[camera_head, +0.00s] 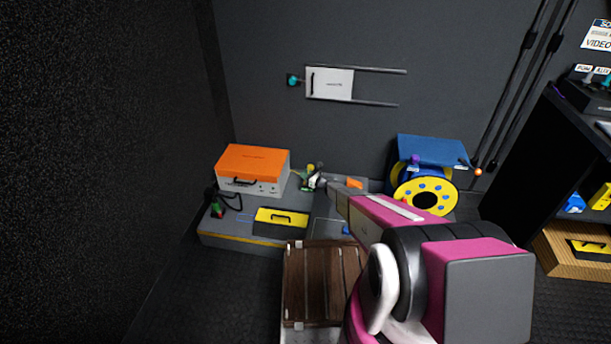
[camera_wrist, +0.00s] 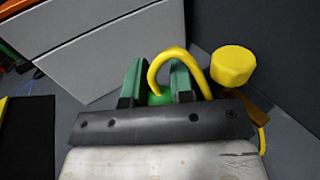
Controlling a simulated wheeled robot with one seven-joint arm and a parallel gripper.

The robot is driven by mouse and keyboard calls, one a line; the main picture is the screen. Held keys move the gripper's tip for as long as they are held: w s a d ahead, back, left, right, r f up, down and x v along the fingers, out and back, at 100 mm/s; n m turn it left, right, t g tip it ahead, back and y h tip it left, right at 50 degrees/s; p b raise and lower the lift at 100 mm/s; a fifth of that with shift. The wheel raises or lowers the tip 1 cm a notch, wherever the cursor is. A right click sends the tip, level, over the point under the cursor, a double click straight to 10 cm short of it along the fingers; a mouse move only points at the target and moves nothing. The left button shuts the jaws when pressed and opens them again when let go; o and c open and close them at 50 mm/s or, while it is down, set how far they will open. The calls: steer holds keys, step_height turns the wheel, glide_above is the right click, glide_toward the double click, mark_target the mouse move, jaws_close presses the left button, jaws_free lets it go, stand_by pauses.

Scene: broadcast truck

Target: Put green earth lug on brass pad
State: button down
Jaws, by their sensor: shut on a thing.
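My gripper (camera_wrist: 158,88) is shut on the green earth lug (camera_wrist: 157,98), which shows as a green piece between the two fingers. A yellow cable loops up and over from the lug. In the head view my gripper (camera_head: 315,182) is at the back of the low grey platform, right of the orange case, and the lug there is too small to make out. A brass-coloured piece (camera_wrist: 259,103), which may be the brass pad, shows below a yellow knob (camera_wrist: 232,67), right of my gripper and partly hidden by it. I cannot tell whether the lug touches anything below.
The orange and grey case (camera_head: 253,170) stands close left of my gripper. A yellow and black box (camera_head: 281,221) lies in front. A yellow cable reel (camera_head: 426,197) with a blue top stands right. A wooden slatted case (camera_head: 310,285) is nearer, and a shelf (camera_head: 535,165) stands far right.

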steer(key=shift+f, duration=0.15)
steer(key=c, duration=1)
jaws_free()
